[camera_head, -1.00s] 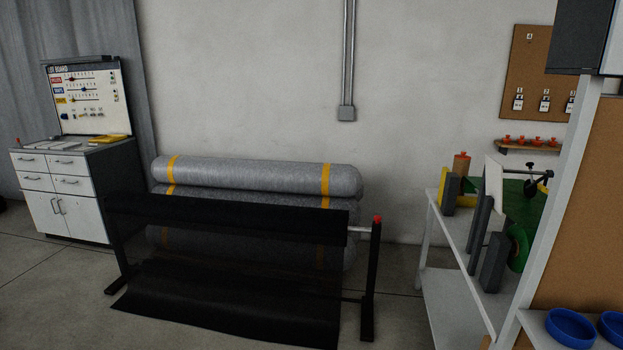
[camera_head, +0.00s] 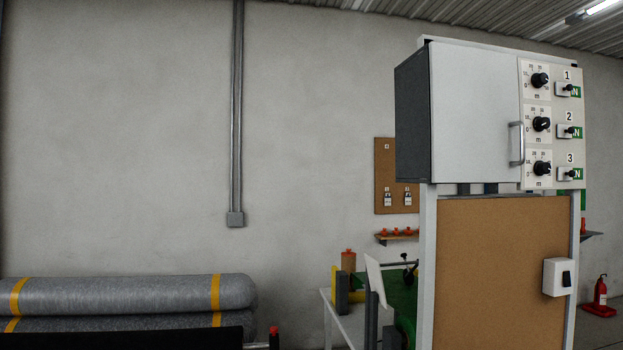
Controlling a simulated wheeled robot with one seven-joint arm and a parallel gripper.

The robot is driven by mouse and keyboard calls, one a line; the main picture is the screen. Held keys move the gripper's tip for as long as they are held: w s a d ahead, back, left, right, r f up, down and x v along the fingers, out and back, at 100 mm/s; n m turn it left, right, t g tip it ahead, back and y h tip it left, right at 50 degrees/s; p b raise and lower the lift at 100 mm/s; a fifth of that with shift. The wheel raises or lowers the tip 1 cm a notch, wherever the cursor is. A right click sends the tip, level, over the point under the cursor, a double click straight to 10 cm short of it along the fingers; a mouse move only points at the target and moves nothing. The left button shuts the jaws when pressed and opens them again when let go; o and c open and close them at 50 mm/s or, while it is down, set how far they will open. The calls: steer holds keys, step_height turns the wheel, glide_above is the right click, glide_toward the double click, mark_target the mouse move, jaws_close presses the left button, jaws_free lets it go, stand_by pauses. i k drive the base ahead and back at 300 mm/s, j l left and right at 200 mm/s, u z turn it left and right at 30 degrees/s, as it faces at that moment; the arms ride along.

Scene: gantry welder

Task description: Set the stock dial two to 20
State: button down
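Stock dial two (camera_head: 541,124) is a black knob on a white scale plate, the middle of three stacked dials at the upper right. The dial's pointer is too small to read surely. Dial one (camera_head: 540,80) is above it and dial three (camera_head: 541,168) below. All are on the front of a grey and white cabinet (camera_head: 474,110). My gripper is not in view.
The cabinet stands on a white frame with a cork board (camera_head: 498,270) and a white switch box (camera_head: 557,277). A white workbench (camera_head: 341,323) with green equipment is behind it. Grey rolls (camera_head: 120,294) lie at lower left. A fire extinguisher (camera_head: 600,292) stands at far right.

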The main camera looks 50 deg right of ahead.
mark_target(540, 123)
steer(key=z, duration=2.1)
